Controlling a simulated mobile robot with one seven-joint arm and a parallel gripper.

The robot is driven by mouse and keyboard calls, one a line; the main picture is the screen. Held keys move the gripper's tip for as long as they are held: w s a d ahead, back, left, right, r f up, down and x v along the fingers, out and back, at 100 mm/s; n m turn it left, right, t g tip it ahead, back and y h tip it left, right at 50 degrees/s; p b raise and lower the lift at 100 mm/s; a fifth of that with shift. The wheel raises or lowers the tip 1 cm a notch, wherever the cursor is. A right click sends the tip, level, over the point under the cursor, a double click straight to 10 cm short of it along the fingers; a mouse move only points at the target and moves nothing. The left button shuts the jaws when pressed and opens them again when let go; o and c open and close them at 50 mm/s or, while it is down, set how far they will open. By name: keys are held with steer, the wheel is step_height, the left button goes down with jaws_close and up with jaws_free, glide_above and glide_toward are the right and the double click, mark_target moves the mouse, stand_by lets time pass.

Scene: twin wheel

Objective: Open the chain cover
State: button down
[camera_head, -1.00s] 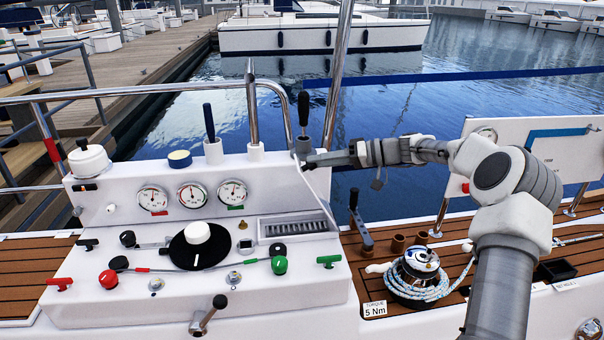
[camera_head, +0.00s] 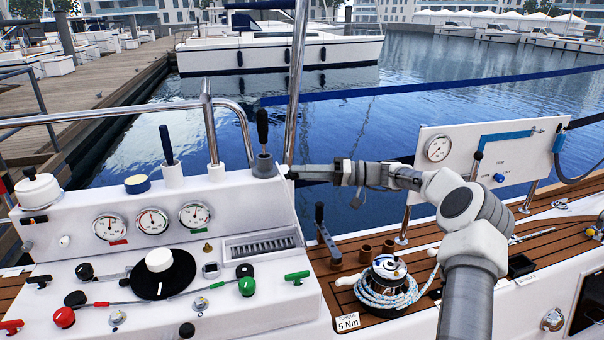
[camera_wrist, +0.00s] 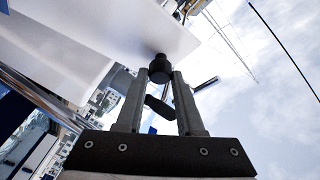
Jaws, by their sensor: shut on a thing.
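My gripper (camera_head: 290,173) is at the upper right end of the white console (camera_head: 60,240), beside the base of a black-handled lever (camera_head: 263,135). In the wrist view the two grey fingers (camera_wrist: 160,76) are close together, shut on a small dark round knob (camera_wrist: 160,62). The knob sits by the edge of a white panel (camera_wrist: 130,25). I cannot tell for sure which part is the chain cover; this white panel with the knob may be it. In the head view the knob is too small and hidden to make out.
A winch with coiled rope (camera_head: 385,285) and a crank handle (camera_head: 325,235) stand on the wooden deck below my arm. A white gauge panel (camera_head: 465,165) is on the right. A metal rail (camera_head: 240,118) rises behind the console.

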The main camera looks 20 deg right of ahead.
steer(key=c, duration=0.5)
jaws_free()
steer(key=p+v, duration=0.2)
steer(key=v, duration=1.5)
steer(key=shift+s+d+r+p, duration=0.1)
steer(key=shift+d+p, duration=0.05)
steer(key=shift+p, duration=0.2)
